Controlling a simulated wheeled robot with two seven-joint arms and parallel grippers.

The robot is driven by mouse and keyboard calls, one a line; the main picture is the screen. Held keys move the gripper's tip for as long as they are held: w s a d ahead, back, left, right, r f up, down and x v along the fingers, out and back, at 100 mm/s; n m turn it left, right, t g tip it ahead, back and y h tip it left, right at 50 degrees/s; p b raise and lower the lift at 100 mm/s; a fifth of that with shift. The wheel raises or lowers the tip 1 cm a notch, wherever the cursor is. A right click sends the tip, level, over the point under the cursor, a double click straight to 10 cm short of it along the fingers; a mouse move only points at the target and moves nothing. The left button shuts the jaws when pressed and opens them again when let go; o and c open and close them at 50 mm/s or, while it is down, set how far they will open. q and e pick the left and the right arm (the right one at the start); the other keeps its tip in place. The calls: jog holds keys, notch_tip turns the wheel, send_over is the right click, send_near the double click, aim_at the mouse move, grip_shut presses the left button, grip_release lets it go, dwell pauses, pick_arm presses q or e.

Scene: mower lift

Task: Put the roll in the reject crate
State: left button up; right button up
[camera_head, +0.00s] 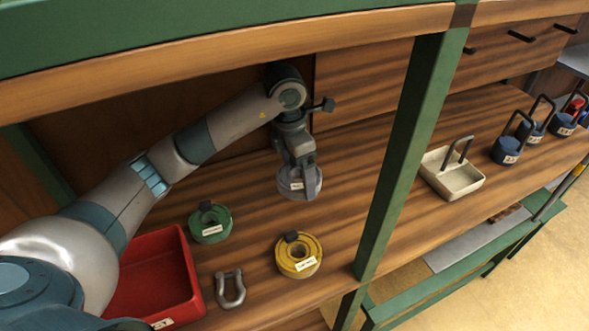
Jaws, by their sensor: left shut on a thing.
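My left gripper (304,172) is shut on a grey roll (312,188) with a small white label. It holds the roll at the back middle of the wooden bench; whether the roll touches the bench I cannot tell. A red crate (189,262) with a partly visible white label on its front stands at the lower left, below and left of the gripper. My left arm hides part of the crate. A green roll (212,229) and a yellow roll (285,257), both labelled, lie between the crate and the green post. My right gripper is out of view.
A grey shackle (230,289) lies right of the crate. A green post (405,160) stands right of the gripper. Beyond it are a beige tray with a handle (451,183) and several blue weights (506,151). A wooden shelf edge (230,47) runs above the arm.

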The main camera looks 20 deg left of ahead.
aim_at(300, 188)
pick_arm(q)
jog(key=s+d+m, duration=0.1)
jog(key=s+m, duration=0.1)
jog(key=m, duration=0.2)
jog(key=s+d+r+m+g, duration=0.1)
jog(key=m, duration=0.4)
jog(key=s+d+m, duration=0.1)
jog(key=s+m, duration=0.1)
jog(key=m, duration=0.2)
jog(key=shift+s+r+m, duration=0.3)
jog(key=shift+r, duration=0.05)
jog(key=s+m+g+y, duration=0.1)
jog(key=s+m, duration=0.6)
jog(key=m, duration=0.7)
jog(key=shift+s+d+r, duration=0.25)
jog(key=shift+s+r, duration=0.05)
jog(key=shift+s, duration=0.05)
